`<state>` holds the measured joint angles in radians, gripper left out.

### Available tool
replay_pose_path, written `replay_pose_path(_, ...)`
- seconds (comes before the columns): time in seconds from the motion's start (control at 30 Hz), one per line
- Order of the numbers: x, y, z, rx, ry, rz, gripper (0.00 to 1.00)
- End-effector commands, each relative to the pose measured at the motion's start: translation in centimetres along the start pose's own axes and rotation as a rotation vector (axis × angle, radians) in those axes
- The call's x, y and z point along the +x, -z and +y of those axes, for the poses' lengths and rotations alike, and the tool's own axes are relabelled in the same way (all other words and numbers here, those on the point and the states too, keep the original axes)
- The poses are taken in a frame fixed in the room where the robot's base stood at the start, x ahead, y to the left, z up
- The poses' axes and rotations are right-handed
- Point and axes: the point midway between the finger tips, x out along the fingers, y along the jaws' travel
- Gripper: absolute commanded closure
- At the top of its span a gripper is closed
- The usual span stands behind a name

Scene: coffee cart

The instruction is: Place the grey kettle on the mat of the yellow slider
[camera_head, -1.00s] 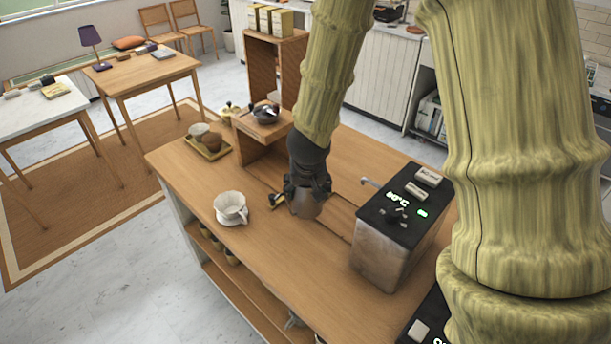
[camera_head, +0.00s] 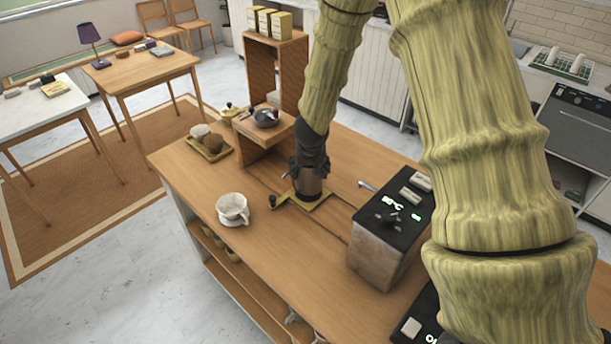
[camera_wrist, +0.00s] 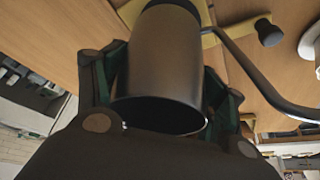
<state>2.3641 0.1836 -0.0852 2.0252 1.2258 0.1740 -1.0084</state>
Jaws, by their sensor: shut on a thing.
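The grey kettle (camera_head: 309,187) is held by my gripper (camera_head: 309,168) at the middle of the wooden counter. In the wrist view my gripper (camera_wrist: 163,88) is shut around the kettle's body (camera_wrist: 158,55), with a finger on each side. The kettle's thin spout or handle (camera_wrist: 250,70) bends out to the right. The yellow slider (camera_head: 286,197) shows under and around the kettle, with its black knob (camera_head: 272,201) to the left. The slider (camera_wrist: 237,27) also shows beside the kettle's base in the wrist view.
A white cup or dripper (camera_head: 232,209) stands left of the slider. A boiler box (camera_head: 385,250) with a tap stands to the right. A wooden shelf (camera_head: 262,135) with a dark bowl and a yellow tray (camera_head: 218,155) are behind. The counter front is clear.

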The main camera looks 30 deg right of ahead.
Motion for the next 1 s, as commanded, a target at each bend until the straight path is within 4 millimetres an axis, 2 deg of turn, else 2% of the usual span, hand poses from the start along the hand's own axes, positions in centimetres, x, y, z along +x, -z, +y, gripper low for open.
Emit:
replay_pose_path(0.27, 1.8, -0.7, -0.1, 0.002, 0.002, 0.0, 0.69)
replay_pose_path(0.77, 2.3, -0.9, 0.0, 0.001, 0.0, 0.001, 0.69)
replay_pose_path(0.8, 2.3, -0.9, 0.0, 0.0, 0.0, 0.001, 0.24)
replay_pose_path(0.9, 2.3, -0.9, 0.0, 0.001, 0.0, 0.0, 0.08)
replay_pose_path(1.0, 2.3, -0.9, 0.0, 0.001, 0.0, 0.0, 0.08)
